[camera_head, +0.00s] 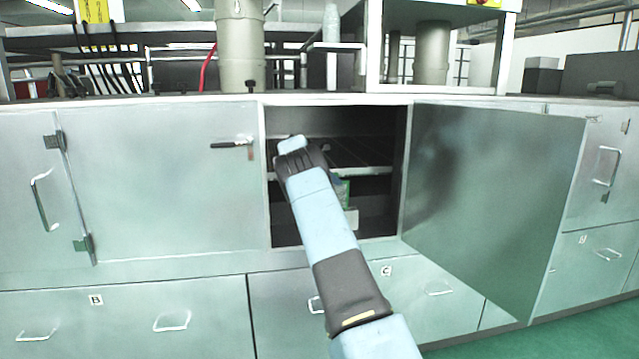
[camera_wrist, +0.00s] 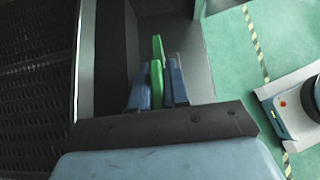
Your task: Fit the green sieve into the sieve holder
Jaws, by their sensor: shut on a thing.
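My gripper (camera_wrist: 158,88) shows in the wrist view with its blue fingers shut on the narrow green sieve (camera_wrist: 157,50), seen nearly edge-on. In the head view my arm reaches into the open cabinet, and the gripper is mostly hidden behind my wrist. A small green patch (camera_head: 346,190), probably the sieve, shows just right of the arm inside the opening. I cannot clearly pick out the sieve holder in either view.
The cabinet has a shelf (camera_head: 360,153) across its middle, and a dark slatted surface (camera_wrist: 35,85) fills the wrist view's left. The open door (camera_head: 490,200) stands to the right of the opening. A closed door (camera_head: 160,185) is to the left.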

